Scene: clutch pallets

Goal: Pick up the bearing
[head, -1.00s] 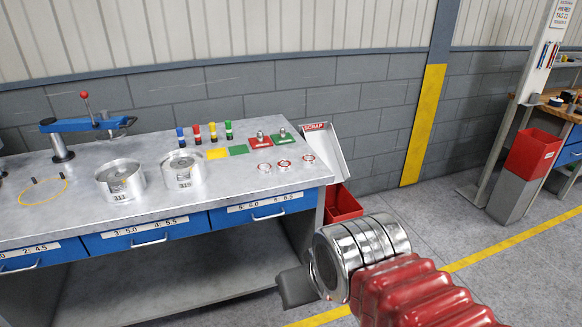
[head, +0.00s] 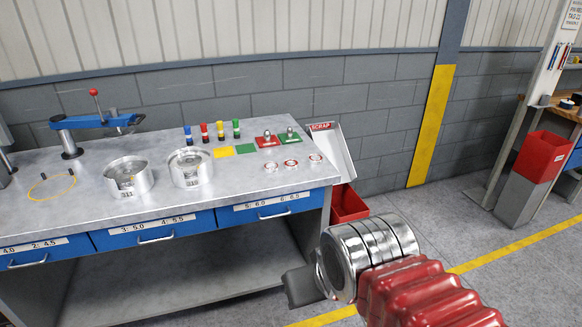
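Two silver round metal pieces stand on the grey bench top: a left one (head: 128,178) with a notch in its front wall and a right one (head: 190,168). Small red-and-white round pieces (head: 291,163) lie in a row near the bench's right end. I cannot tell which of these, if any, is the bearing. My gripper (head: 302,286) shows only as a dark grey part beyond my silver wrist, low in front of the bench and apart from everything on it. Its fingertips cannot be made out, and nothing is seen held.
The bench (head: 80,220) has blue drawers. A blue press with a red-knobbed lever (head: 95,120), a yellow ring (head: 51,186), coloured small cylinders (head: 204,132) and red and green pads stand on it. A red scrap bin (head: 347,203) is at its right end.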

